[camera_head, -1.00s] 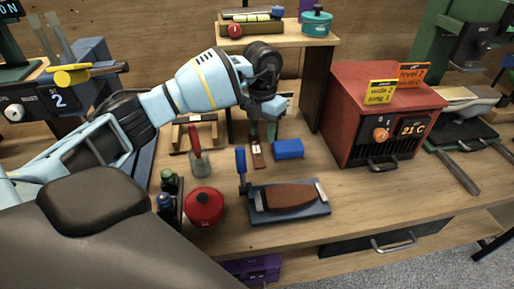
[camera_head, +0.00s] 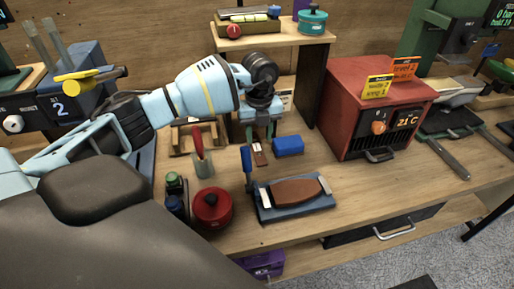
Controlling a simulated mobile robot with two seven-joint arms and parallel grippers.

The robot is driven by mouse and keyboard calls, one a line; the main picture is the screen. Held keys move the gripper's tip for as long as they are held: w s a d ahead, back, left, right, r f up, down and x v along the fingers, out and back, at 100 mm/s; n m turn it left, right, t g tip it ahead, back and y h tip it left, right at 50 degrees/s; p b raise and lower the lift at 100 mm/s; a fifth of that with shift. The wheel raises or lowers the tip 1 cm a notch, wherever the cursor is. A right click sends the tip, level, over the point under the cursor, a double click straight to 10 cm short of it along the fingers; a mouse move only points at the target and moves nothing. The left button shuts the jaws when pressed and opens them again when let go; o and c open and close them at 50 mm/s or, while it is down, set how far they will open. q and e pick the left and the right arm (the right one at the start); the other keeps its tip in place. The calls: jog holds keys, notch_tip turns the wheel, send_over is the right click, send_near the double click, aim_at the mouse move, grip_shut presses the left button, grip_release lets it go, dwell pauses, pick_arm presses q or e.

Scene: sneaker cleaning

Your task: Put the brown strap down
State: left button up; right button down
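A small brown strap (camera_head: 261,157) lies on the wooden bench, just left of a blue block (camera_head: 288,146). My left gripper (camera_head: 260,136) points down over the strap's far end. Its fingers look apart, one to each side of the strap's line. The far end of the strap is partly hidden by the gripper, and I cannot tell whether the fingers touch it. My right gripper is not in view.
A red heater box (camera_head: 345,115) is right. The bench (camera_head: 375,185) before it is clear.

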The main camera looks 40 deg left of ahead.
aim_at(258, 152)
pick_arm(q)
jog(key=shift+w+a+f, duration=0.1)
jog(key=shift+a+f, duration=0.05)
jog(key=shift+f, duration=1.3)
jog(key=shift+w+a+f, duration=0.1)
jog(key=shift+f, duration=1.35)
jog(key=shift+c, duration=0.3)
jog(key=c, duration=0.8)
jog(key=shift+o, duration=0.2)
jog(key=shift+r, duration=0.1)
jog(key=r, duration=0.7)
jog(key=shift+s+d+r, duration=0.1)
jog(key=shift+s+d, duration=0.05)
jog(key=shift+d, duration=0.05)
jog(key=s+d, duration=1.2)
jog(key=d, duration=0.1)
jog(key=shift+p, duration=0.4)
